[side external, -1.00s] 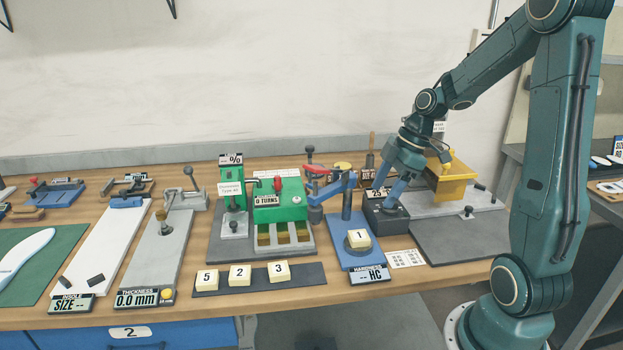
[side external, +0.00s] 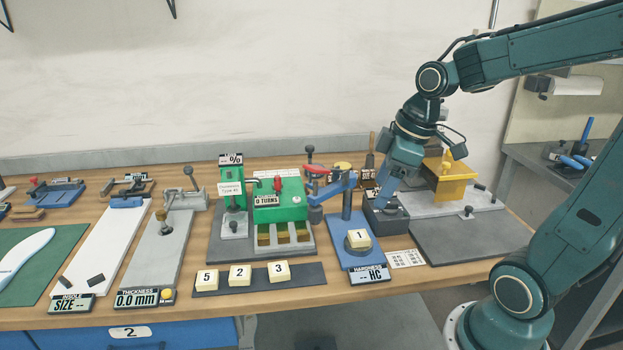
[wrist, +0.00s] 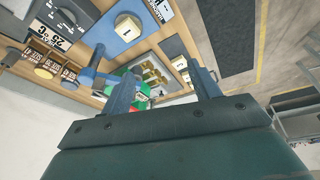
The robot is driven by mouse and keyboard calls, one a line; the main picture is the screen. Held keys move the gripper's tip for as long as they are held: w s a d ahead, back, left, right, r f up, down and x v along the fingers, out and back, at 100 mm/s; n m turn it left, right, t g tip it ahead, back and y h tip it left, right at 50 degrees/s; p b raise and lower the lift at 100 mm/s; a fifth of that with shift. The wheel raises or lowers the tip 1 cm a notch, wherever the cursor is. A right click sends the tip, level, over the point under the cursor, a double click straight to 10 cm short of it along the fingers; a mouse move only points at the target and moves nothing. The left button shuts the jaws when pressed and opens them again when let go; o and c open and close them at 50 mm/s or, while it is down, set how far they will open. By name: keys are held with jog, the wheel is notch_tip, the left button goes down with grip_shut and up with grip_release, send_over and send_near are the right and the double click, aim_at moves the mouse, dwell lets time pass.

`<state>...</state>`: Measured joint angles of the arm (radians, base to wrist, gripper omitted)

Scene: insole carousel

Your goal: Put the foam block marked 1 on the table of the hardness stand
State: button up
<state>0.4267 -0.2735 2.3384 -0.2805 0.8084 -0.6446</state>
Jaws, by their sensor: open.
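The foam block marked 1 (side external: 359,238) is a cream cube on the round grey table (side external: 347,246) of the hardness stand (side external: 370,261), which has a blue base, a post and a red-and-blue arm. In the wrist view the block (wrist: 128,27) sits at the top, on the stand's blue base (wrist: 113,45). My gripper (side external: 380,206) is apart from the block, up and to its right in the side view, in front of or over a dark box. The wrist view shows the two fingers (wrist: 160,72) spread, with nothing held between them.
Blocks marked 5 (side external: 206,280), 2 (side external: 240,275) and 3 (side external: 279,271) lie on a dark strip (side external: 312,277) left of the stand. A green machine (side external: 280,200) stands behind. The dark box (side external: 390,222) and a yellow fixture (side external: 452,185) are to the right.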

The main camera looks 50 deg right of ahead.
jog(key=s+a+r+m+t, duration=0.2)
jog(key=s+a+m, duration=0.3)
jog(key=s, duration=0.3)
jog(key=shift+s+a+r+h, duration=0.3)
jog(key=shift+a+r+h, duration=0.15)
jog(key=shift+r, duration=0.3)
